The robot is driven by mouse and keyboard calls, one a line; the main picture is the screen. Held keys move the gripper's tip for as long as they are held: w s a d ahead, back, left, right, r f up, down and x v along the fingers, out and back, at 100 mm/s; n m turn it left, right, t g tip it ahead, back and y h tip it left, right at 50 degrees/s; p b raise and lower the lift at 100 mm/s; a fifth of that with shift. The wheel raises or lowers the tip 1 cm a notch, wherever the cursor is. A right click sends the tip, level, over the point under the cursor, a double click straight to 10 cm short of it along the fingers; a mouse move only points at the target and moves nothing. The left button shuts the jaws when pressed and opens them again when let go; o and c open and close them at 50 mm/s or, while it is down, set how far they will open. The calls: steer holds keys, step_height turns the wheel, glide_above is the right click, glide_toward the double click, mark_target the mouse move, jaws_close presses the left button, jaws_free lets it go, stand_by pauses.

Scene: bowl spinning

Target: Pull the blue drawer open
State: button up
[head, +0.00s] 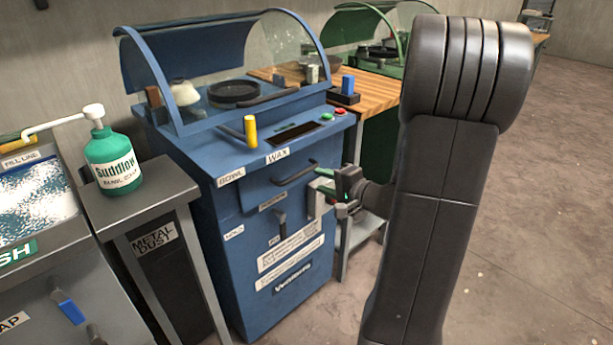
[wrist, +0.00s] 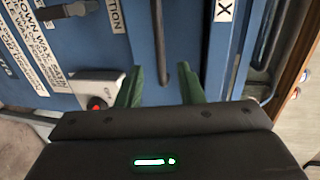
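The blue drawer (head: 262,197) is in the upper front of the blue machine, under the WAX label. My gripper (head: 328,188) is in front of the machine, right of and slightly below the handle. In the wrist view my gripper (wrist: 160,82) has its two green fingers spread, with nothing held between them.
A lower dark handle (head: 281,223) sits below the drawer. A yellow knob (head: 250,130) and buttons are on top. A grey side table with a green bottle (head: 113,160) stands left. A wooden-topped bench (head: 376,93) is behind right. Open floor (head: 545,200) lies right.

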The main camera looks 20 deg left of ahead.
mark_target(304, 174)
steer(key=x, duration=0.7)
steer(key=shift+a, duration=0.1)
jaws_close()
